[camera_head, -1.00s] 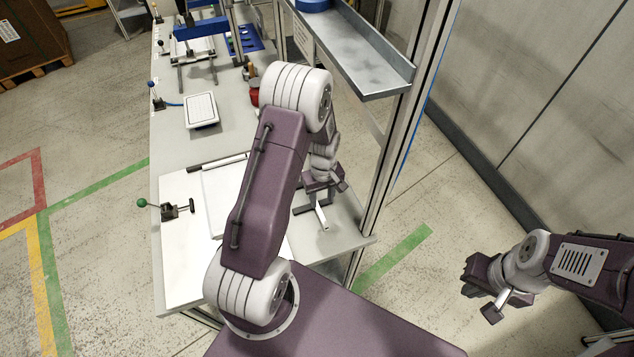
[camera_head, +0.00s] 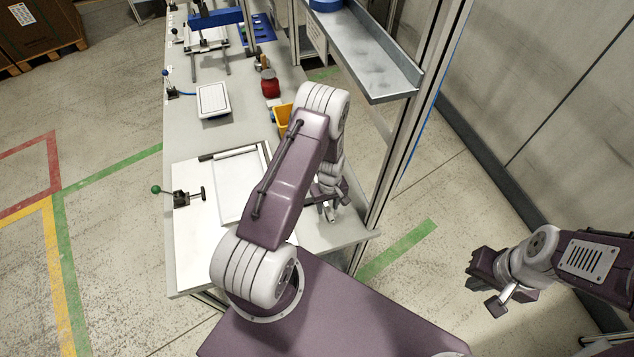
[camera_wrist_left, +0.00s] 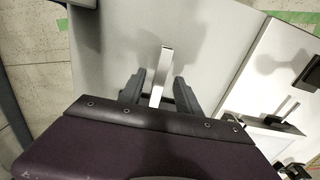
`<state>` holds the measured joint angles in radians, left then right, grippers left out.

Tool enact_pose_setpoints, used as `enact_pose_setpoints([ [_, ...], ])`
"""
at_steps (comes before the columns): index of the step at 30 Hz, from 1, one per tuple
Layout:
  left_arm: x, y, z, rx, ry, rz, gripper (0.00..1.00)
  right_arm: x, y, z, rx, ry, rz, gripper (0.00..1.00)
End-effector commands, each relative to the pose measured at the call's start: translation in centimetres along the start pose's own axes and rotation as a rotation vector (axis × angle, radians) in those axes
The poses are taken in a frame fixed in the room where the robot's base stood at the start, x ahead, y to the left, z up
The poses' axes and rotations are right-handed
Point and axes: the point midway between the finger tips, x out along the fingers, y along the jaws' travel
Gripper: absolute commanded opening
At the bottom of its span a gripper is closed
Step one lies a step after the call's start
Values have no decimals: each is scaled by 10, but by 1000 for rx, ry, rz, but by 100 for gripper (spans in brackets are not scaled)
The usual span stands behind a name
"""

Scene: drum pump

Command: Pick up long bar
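A bright metal bar (camera_wrist_left: 161,75) stands out from the grey bench top in the left wrist view, between the two dark fingers of my left gripper (camera_wrist_left: 158,92). The fingers are apart, with a gap on each side of the bar. In the head view my left gripper (camera_head: 330,206) is low over the near right corner of the bench, and my arm hides part of it. Only a small light piece of the bar shows there. My right gripper (camera_head: 492,282) is off the bench at the right, over the floor, with its fingers apart and nothing between them.
A white board with a frame (camera_head: 241,185) and a green-knobbed clamp (camera_head: 180,196) lie left of my arm. A yellow bin (camera_head: 282,117), a red jar (camera_head: 269,84) and a white tray (camera_head: 213,100) are farther back. A metal shelf (camera_head: 370,68) and upright post are at the right.

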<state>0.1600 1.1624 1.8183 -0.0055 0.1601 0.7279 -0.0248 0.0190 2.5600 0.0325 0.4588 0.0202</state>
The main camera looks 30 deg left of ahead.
Motion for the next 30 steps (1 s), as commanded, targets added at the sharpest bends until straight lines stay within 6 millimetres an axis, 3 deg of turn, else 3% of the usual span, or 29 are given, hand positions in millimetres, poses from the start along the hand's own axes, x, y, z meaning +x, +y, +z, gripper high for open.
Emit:
enact_pose_setpoints([
  [3,0,0,0,0,0,0,40,0,0,0,0,0,0,0],
  [7,0,0,0,0,0,0,4,0,0,0,0,0,0,0],
  [8,0,0,0,0,0,0,0,0,0,0,0,0,0,0],
  [20,-7,1,-1,1,2,2,0,3,0,0,0,0,0,0],
  [23,-20,2,-2,1,4,3,0,6,0,1,0,0,0,0],
  [30,-71,2,-2,1,4,4,0,18,0,2,0,0,0,0],
])
